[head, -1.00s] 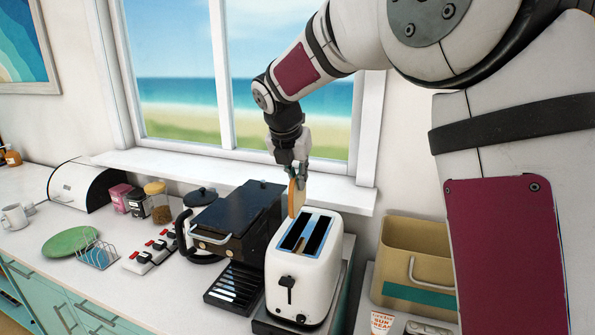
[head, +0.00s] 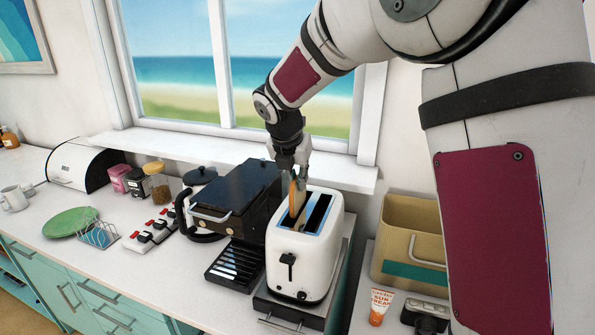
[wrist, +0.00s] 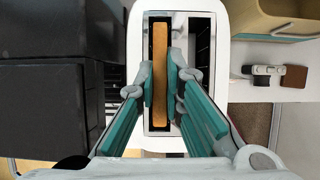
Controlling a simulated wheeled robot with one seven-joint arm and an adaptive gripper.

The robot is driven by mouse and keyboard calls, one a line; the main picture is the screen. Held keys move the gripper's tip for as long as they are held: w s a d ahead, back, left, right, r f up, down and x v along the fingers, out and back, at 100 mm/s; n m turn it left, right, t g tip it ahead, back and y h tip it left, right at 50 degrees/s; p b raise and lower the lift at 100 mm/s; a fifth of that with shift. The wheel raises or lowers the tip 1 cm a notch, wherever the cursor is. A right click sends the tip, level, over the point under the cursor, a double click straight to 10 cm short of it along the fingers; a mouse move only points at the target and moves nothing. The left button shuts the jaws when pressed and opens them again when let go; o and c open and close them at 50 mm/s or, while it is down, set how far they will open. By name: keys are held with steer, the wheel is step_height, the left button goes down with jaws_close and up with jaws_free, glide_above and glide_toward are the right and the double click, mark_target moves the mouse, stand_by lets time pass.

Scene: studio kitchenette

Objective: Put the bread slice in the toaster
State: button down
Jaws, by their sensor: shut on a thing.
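My gripper (head: 293,178) is shut on the bread slice (head: 296,197), directly above the left slot. The slice is upright, and its lower part appears to be inside the slot. In the wrist view the slice (wrist: 160,75) lines up lengthwise with the left slot of the toaster (wrist: 225,75), between my fingertips (wrist: 161,88). The right slot is empty. How deep the slice sits is hard to tell.
A black grill-like appliance (head: 240,200) stands close on the toaster's left. A tan bin (head: 410,240) is to the right, with a sunscreen tube (head: 380,306) in front of it. A power strip (head: 155,230), toast rack (head: 98,234) and green plate (head: 70,222) lie further left.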

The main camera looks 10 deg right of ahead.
mark_target(298, 191)
steer(key=shift+f, duration=1.95)
steer(key=c, duration=1.1)
jaws_free()
steer(key=shift+r+p, duration=0.55)
steer(key=shift+r, duration=2.9)
